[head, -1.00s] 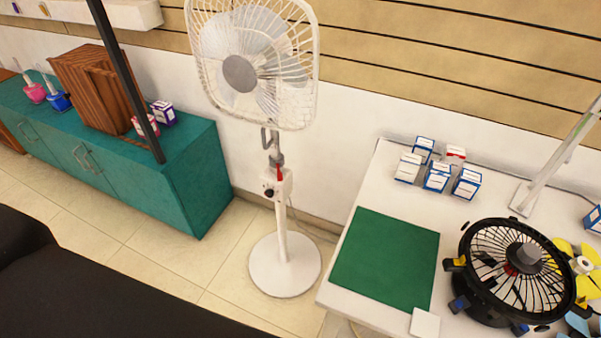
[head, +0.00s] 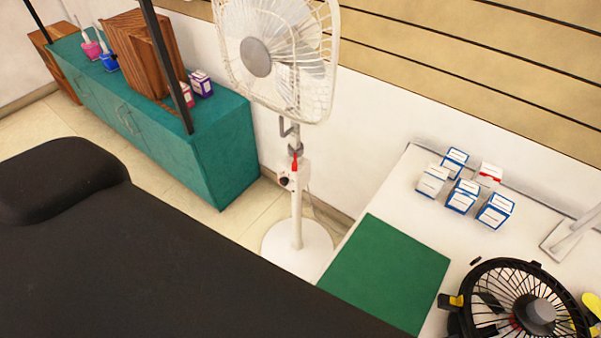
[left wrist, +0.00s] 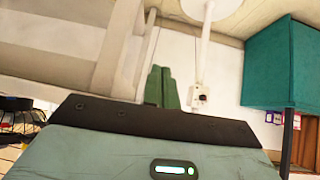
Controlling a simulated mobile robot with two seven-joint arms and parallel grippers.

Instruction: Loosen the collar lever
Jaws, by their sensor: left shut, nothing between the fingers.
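The white pedestal fan (head: 270,55) stands on the floor against the wall, between the teal cabinet and the white table. On its post is a grey collar (head: 295,149), and a small red lever (head: 295,163) shows just below it. A white control box (head: 290,178) with a dark knob is lower down. In the left wrist view, the fan appears upside down, with its post (left wrist: 203,50) and control box (left wrist: 199,96). My left gripper (left wrist: 160,72) is shut and empty, apart from the post. The red lever cannot be made out there. My right gripper is not in view.
A black padded surface (head: 130,255) fills the near left. The teal cabinet (head: 225,150) stands left, with a black pole (head: 168,65) before it. The white table (head: 400,185) holds a green mat (head: 385,275), several small boxes (head: 462,196) and a black round fan (head: 490,325).

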